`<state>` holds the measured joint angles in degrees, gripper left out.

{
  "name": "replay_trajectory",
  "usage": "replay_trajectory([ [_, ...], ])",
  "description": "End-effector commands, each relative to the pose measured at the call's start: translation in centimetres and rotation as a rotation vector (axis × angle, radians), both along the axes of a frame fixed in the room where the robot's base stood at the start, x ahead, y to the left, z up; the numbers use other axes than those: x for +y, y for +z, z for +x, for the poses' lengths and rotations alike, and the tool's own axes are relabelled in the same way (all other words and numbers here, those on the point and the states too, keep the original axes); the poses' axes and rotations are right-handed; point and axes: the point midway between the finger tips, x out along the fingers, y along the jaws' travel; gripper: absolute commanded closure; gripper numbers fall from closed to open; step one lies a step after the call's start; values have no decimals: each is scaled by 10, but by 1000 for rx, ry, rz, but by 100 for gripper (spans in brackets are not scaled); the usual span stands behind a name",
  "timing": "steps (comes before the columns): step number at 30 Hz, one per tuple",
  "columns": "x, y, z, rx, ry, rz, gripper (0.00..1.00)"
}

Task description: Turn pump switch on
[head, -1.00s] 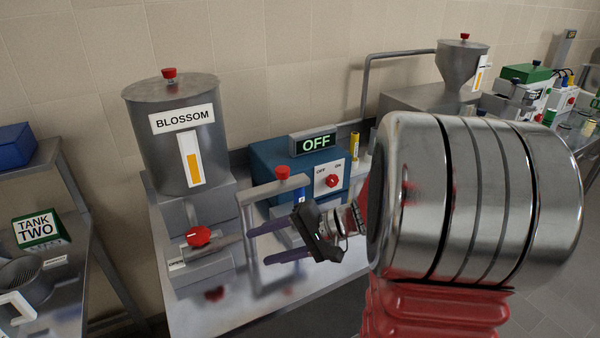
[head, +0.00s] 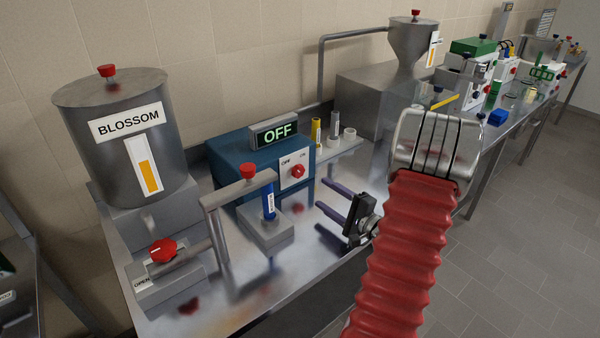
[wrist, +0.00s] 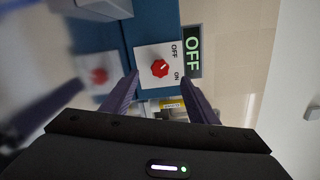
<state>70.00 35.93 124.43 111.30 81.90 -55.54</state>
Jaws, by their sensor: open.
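The pump switch (head: 298,171) is a red round knob on a white plate marked OFF and ON, on the front of a blue box (head: 228,165). A display (head: 274,133) on top of the box reads OFF in green. In the wrist view the knob (wrist: 160,68) shows ahead, with its pale mark toward the upper right. My gripper (head: 332,199) is open and empty, with two purple fingers, in front and to the right of the switch, apart from it. In the wrist view its fingertips (wrist: 156,80) appear to either side of the lower part of the switch plate.
A steel tank (head: 120,190) labelled BLOSSOM stands left, with a red valve knob (head: 162,250) marked OPEN below it. A pipe with a red cap (head: 249,170) stands over a blue tube (head: 269,200). Yellow and grey tubes (head: 316,132) stand right of the box.

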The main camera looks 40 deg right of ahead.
Motion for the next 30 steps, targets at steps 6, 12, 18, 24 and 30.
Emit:
replay_trajectory([
  [6,-18,-8,-11,-13,-58,3,46],
  [12,-19,-7,-13,-13,-61,3,46],
  [18,-20,-7,-8,-13,-61,3,46],
  [24,-22,-7,12,-13,-59,3,46],
  [30,-25,-7,43,-13,-58,3,46],
])
